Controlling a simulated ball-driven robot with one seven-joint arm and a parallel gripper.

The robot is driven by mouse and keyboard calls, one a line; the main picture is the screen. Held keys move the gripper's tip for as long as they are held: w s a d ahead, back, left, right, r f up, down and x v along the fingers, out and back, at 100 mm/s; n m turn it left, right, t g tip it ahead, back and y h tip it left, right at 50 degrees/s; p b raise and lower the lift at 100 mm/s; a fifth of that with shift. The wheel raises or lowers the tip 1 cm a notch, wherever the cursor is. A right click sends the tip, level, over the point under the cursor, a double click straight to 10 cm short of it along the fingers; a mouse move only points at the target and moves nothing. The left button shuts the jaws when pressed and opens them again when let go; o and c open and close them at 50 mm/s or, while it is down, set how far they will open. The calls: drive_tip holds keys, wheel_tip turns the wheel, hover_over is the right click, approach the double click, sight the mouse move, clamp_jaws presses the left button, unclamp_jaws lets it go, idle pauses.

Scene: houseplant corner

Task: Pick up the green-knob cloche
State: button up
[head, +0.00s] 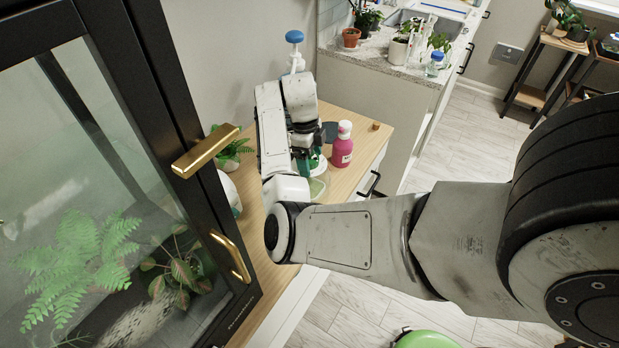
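A clear rounded shape (319,186), which looks like the glass of the green-knob cloche, stands on the wooden cabinet top, partly hidden behind my arm. A green part (314,162), likely its knob, shows just above the glass. My gripper (310,155) is over this spot, at or very near the green part. My wrist and forearm hide most of the fingers, so I cannot tell whether they touch or grip the knob.
A pink bottle (342,146) stands close to the right of my gripper. A potted plant (232,147) is to the left on the wooden top (362,115). A black-framed glass cabinet (165,110) fills the left. A blue ball on a white stem (294,37) rises behind my arm.

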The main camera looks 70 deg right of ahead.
clamp_jaws()
idle(0.6)
